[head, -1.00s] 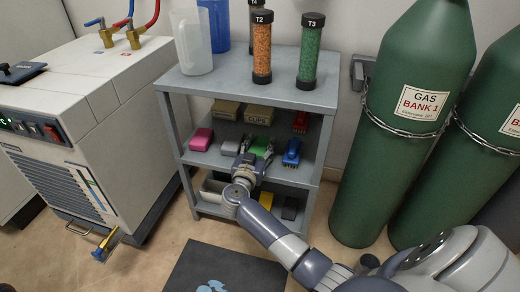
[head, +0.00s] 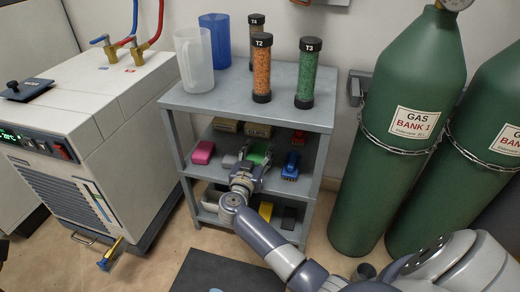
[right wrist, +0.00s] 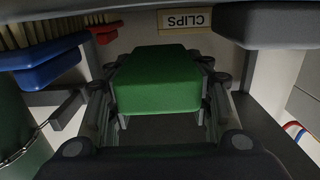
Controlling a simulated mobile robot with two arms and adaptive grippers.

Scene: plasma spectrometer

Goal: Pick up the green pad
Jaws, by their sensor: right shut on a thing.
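The green pad (head: 259,152) is at the middle level of the grey shelf unit, between a grey block and a blue brush. My right gripper (head: 250,163) reaches in from the front and covers part of it. In the right wrist view the green pad (right wrist: 160,80) sits between the two fingers of my right gripper (right wrist: 160,95), which are shut on its sides. I cannot tell how far the pad is above the shelf board. My left gripper is not in view.
The pink block (head: 203,152), grey block (head: 230,160) and blue brush (head: 290,166) flank the pad. A clips box (head: 258,130) stands behind. The shelf's top board (head: 215,97) is overhead, carrying jugs and tubes. Green gas cylinders (head: 405,130) stand at right.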

